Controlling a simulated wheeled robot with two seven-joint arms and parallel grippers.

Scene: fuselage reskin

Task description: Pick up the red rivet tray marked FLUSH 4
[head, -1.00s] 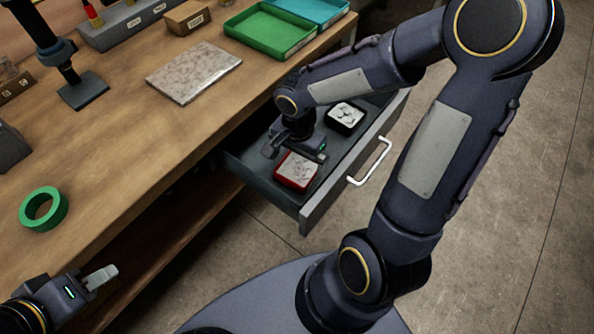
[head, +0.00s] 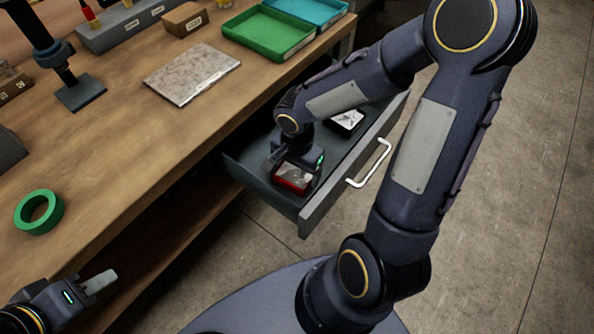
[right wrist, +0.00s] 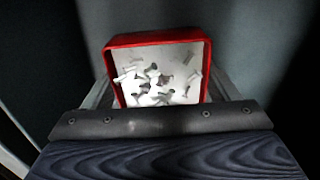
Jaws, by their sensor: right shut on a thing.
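The red tray (head: 293,176) sits in the open drawer, near its front corner. In the right wrist view the red tray (right wrist: 158,38) has a white inside with several small silvery rivets. No marking on it is readable. My right gripper (head: 294,172) is lowered over the tray and shut on it, with a finger along each side in the wrist view. I cannot tell whether the tray touches the drawer floor. My left gripper (head: 98,284) is at the lower left, beside the bench edge, with no object seen at it; its jaw opening is unclear.
A black tray (head: 345,121) with pale contents lies farther back in the drawer, partly behind my right arm. The drawer front has a white handle (head: 370,165). On the bench are a green tape ring (head: 39,212), a speckled plate (head: 192,74) and a green bin (head: 268,32).

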